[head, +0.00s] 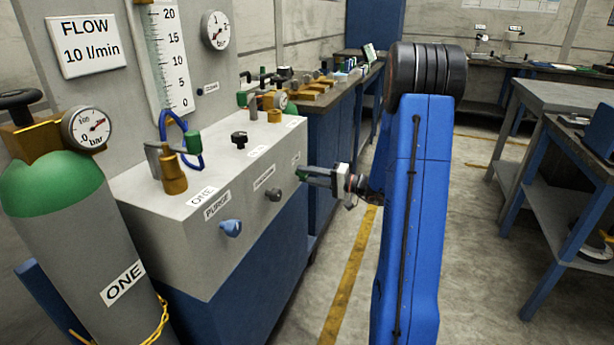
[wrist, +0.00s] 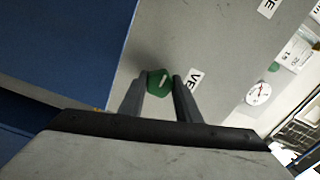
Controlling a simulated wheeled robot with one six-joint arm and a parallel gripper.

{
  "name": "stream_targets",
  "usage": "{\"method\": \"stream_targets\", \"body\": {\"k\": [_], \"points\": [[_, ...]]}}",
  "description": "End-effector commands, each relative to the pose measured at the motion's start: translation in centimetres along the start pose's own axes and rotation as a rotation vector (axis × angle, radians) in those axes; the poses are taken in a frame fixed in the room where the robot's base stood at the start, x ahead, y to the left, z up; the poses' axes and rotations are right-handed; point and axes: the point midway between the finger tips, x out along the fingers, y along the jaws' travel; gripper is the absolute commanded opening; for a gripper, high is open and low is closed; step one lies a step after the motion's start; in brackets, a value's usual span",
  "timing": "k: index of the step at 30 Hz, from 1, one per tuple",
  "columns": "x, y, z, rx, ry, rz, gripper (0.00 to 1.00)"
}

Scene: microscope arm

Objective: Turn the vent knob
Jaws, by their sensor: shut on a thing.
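The green vent knob (wrist: 158,80) with a pale line on its face sits on the grey panel in the wrist view. A label (wrist: 195,79) starting with "VE" is beside it, partly cut off by my finger. My gripper (wrist: 159,91) has one finger on each side of the knob and is shut on it.
The grey box (head: 155,235) also carries a blue purge knob (head: 231,228), a small dark knob (head: 274,194) and a black knob (head: 239,139) on top. A green-topped cylinder (head: 75,230) stands at left. The floor (head: 480,240) right of my arm is clear.

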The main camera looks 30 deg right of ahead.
Motion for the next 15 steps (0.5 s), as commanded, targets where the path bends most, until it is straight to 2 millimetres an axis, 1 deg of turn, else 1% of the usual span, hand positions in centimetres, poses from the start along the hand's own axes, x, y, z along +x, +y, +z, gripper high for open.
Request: {"method": "stream_targets", "body": {"k": [8,9,11,12,15], "points": [[-0.07,0.18,0.15,0.003,-0.002,0.003,0.08],[-0.07,0.18,0.15,0.003,-0.002,0.003,0.32],[-0.07,0.17,0.14,0.003,-0.001,0.003,0.47],[-0.06,0.15,0.13,0.003,-0.001,0.002,0.49],[-0.04,0.11,0.09,0.002,-0.001,0.002,0.49]]}}
